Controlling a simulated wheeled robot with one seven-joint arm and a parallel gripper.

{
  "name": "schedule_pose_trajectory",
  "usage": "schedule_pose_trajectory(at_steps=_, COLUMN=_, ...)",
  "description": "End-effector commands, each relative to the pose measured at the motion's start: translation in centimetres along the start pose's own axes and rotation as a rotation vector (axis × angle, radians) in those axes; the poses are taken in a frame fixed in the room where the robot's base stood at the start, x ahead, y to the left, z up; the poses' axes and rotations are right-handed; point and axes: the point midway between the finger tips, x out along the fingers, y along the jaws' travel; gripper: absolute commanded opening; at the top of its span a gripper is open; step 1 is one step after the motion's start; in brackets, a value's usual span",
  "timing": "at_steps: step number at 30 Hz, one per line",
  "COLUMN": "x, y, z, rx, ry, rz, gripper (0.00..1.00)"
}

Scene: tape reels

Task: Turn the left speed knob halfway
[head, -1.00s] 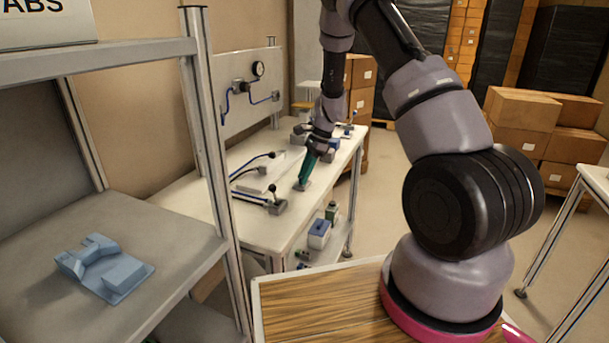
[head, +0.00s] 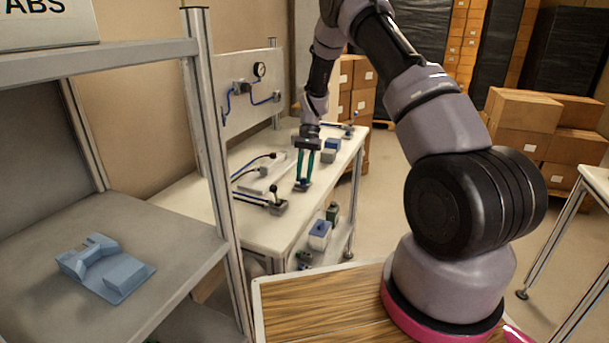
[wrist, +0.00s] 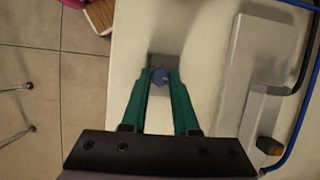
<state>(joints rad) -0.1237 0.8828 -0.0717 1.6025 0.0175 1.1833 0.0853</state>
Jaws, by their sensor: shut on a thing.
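A small blue knob (wrist: 160,76) sits on a grey base block (wrist: 164,60) on the white bench (wrist: 205,30). My gripper (wrist: 160,74) points down at it, with a green finger on each side of the knob, closed on it. In the head view my gripper (head: 304,184) shows both green fingers reaching down to the small block on the bench. The knob's marking is too small to read, and I cannot tell its angle.
A grey block with a black-knobbed lever (head: 275,204) stands left of my gripper. Blue-topped grey blocks (head: 331,146) stand behind it. A light raised plate (wrist: 243,75) with blue and black tubing lies to the right in the wrist view.

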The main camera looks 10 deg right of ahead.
Motion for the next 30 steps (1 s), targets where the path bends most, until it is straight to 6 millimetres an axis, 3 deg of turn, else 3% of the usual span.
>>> schedule_pose_trajectory(at_steps=10, x=-0.12, y=-0.08, z=-0.11, rx=-0.117, ry=0.004, rz=0.048, gripper=0.0)
schedule_pose_trajectory(at_steps=25, x=-0.13, y=-0.1, z=-0.11, rx=-0.134, ry=0.004, rz=0.054, gripper=0.0)
schedule_pose_trajectory(at_steps=26, x=-0.13, y=-0.1, z=-0.11, rx=-0.134, ry=0.004, rz=0.054, gripper=0.32)
schedule_pose_trajectory(at_steps=27, x=-0.13, y=-0.1, z=-0.11, rx=-0.133, ry=0.004, rz=0.054, gripper=0.47)
schedule_pose_trajectory(at_steps=28, x=-0.12, y=-0.1, z=-0.1, rx=-0.133, ry=0.004, rz=0.054, gripper=0.58)
schedule_pose_trajectory(at_steps=30, x=-0.1, y=-0.1, z=-0.08, rx=-0.133, ry=0.003, rz=0.054, gripper=0.58)
